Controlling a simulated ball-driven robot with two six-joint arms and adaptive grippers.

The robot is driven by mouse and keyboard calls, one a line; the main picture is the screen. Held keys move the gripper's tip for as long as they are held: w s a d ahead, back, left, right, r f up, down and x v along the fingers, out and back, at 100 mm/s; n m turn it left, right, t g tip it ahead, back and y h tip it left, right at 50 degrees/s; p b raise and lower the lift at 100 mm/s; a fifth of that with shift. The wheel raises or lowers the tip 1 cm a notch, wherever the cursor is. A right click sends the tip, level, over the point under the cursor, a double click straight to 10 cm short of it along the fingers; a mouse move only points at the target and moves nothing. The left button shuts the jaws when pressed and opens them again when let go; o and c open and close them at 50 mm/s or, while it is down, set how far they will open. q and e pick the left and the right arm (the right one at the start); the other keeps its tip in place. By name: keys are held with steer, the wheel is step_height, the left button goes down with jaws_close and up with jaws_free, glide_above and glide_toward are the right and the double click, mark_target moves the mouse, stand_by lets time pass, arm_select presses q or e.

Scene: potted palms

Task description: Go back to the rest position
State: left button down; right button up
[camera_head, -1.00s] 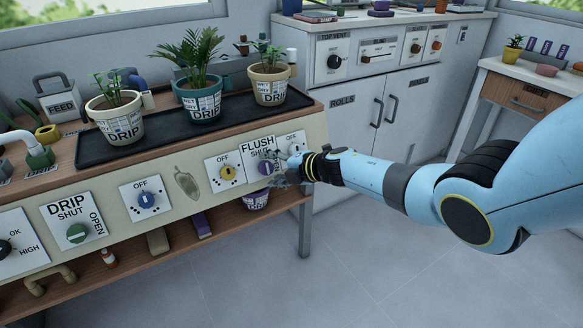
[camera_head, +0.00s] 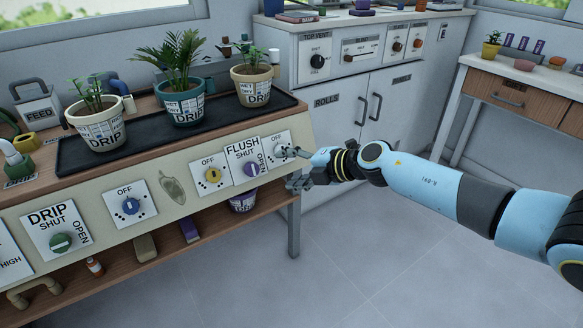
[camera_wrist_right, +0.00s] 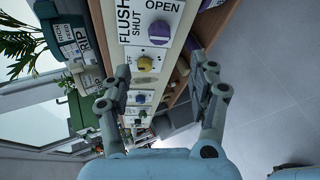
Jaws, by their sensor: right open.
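My right gripper (camera_head: 292,168) is at the right end of the bench's front panel, in front of the last white dial plate (camera_head: 278,150) and right of the flush dial (camera_head: 251,169). In the right wrist view its two fingers (camera_wrist_right: 166,88) are spread apart with nothing between them. Beyond them the purple flush knob (camera_wrist_right: 159,33) and the yellow knob (camera_wrist_right: 145,64) show, clear of the fingers. The right arm reaches in from the right. My left gripper is not in view.
Three potted plants stand on a black tray (camera_head: 75,160) on the bench. A lower shelf (camera_head: 170,252) runs below the panel, and a bench leg (camera_head: 294,225) stands under the gripper. A white cabinet (camera_head: 340,125) is behind. The grey floor (camera_head: 400,270) at right is clear.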

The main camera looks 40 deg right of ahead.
stand_by(0.3)
steer(key=s+a+f+m+g+h, duration=0.3)
steer(key=s+f+m, duration=0.8)
steer(key=s+f, duration=1.05)
steer(key=s+a+f+m+g, duration=0.1)
steer(key=s+f+m+g, duration=0.2)
steer(key=s, duration=0.7)
steer(key=s+a+f+m+g+h, duration=0.1)
steer(key=s+f+m, duration=0.3)
steer(key=s, duration=0.7)
steer(key=s+a+f+m+g, duration=0.1)
steer(key=s+f+m+g, duration=0.2)
steer(key=s+f, duration=0.4)
steer(key=s+g, duration=0.1)
steer(key=s, duration=0.2)
steer(key=shift+s+a+m+g+h, duration=0.15)
steer(key=shift+s+m+g+h, duration=0.05)
steer(key=shift+m+g+h, duration=0.1)
